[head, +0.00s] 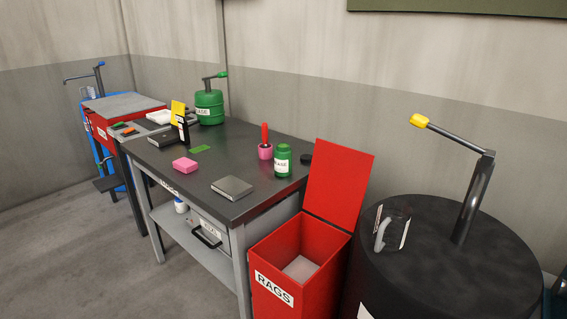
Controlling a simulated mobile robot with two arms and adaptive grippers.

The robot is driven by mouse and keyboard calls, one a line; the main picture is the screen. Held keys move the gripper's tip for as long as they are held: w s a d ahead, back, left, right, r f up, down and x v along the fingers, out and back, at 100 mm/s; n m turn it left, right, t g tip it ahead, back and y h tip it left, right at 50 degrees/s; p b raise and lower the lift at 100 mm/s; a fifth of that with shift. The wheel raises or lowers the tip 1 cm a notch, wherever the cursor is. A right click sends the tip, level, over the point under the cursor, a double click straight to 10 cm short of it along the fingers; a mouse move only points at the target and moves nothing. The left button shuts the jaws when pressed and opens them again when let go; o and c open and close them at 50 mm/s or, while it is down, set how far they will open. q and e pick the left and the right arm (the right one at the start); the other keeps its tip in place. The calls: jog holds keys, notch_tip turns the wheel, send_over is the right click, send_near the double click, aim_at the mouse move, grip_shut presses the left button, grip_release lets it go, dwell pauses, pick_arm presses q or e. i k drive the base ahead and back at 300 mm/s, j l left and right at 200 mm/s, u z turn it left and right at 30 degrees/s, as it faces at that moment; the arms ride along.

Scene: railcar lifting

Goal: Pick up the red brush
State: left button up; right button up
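A red upright handle (264,132), which looks like the red brush, stands in a small pink cup (265,151) on the dark workbench (240,148). Its lower end is hidden inside the cup, so I cannot see bristles. The cup is near the bench's back edge, just left of a green bottle. Neither of my grippers is in the head view.
The green bottle (283,160) and a dark round lid (306,158) are close to the cup. A red rags bin (328,255) with raised lid and black drum (440,270) stand right.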

aim_at(264, 126)
jog(key=i+j+z, duration=0.1)
jog(key=i+j, duration=0.2)
jog(key=i+j+z, duration=0.1)
jog(key=i+j, duration=0.15)
jog(key=j, duration=0.15)
jog(key=i+j+z, duration=0.15)
jog(key=i+j, duration=0.15)
jog(key=j, duration=0.1)
